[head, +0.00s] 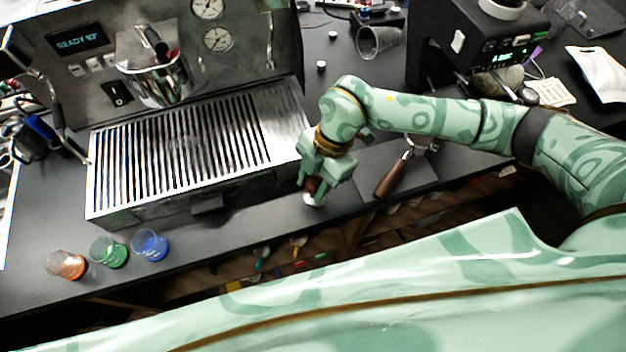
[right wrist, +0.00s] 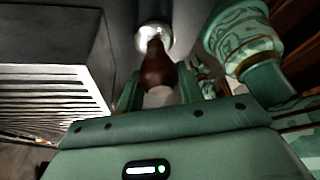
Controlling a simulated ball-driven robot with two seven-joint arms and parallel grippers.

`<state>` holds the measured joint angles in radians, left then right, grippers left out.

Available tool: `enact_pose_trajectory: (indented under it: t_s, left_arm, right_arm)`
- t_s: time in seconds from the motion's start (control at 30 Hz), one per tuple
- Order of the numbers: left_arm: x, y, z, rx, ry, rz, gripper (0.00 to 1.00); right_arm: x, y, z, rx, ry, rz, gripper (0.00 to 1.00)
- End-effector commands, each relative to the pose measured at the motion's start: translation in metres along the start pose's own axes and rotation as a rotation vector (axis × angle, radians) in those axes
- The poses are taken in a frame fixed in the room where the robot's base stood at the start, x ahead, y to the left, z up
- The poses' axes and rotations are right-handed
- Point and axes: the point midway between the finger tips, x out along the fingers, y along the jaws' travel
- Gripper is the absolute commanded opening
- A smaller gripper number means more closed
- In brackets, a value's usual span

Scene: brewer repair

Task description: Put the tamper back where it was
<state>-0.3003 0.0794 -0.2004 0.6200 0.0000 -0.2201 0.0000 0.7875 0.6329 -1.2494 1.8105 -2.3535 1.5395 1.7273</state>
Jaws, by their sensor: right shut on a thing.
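The tamper (head: 311,199) has a dark brown handle and a shiny metal base. In the head view it is at the counter's front edge, just right of the espresso machine's drip tray. My right gripper (head: 318,190) points down and is shut on the tamper's handle. In the right wrist view the tamper's brown handle (right wrist: 157,66) lies between the fingers, with the metal base beyond it. I cannot tell whether the base touches the counter. My left gripper is not in view.
The espresso machine's slatted drip tray (head: 100,196) is left of my right gripper. A portafilter with a wooden handle (head: 390,179) lies on a dark mat to the right. Orange (head: 67,265), green (head: 109,253) and blue (head: 150,245) glasses stand front left. A grinder (head: 470,45) stands behind.

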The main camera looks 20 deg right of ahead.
Motion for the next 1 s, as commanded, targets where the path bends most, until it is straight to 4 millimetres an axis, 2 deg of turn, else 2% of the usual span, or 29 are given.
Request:
enact_pose_trajectory:
  t_s: [0.03, 0.07, 0.1, 0.13, 0.4, 0.53, 0.8, 1.0]
  left_arm:
    - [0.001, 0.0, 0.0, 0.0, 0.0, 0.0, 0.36]
    - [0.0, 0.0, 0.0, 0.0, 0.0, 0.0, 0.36]
    - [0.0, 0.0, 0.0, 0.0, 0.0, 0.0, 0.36]
    - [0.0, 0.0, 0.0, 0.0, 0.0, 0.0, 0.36]
    - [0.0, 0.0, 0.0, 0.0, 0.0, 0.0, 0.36]
    - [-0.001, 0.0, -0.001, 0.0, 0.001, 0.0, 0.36]
    - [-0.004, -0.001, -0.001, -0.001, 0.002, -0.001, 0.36]
    - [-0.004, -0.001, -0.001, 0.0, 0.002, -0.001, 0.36]
  right_arm:
    - [0.002, 0.0, 0.0, 0.0, 0.001, 0.0, 0.0]
    - [0.002, 0.0, 0.001, 0.0, 0.0, 0.0, 0.45]
    - [0.001, 0.0, 0.0, 0.0, 0.0, 0.0, 0.56]
    - [0.001, 0.0, 0.0, 0.0, 0.0, -0.001, 0.58]
    - [0.0, 0.0, 0.0, 0.0, 0.0, 0.0, 0.58]
    - [-0.012, 0.0, -0.001, 0.001, 0.0, 0.001, 0.58]
    - [-0.074, 0.001, 0.0, 0.0, -0.002, 0.004, 0.58]
    - [-0.11, 0.001, 0.0, 0.0, -0.001, 0.002, 0.58]
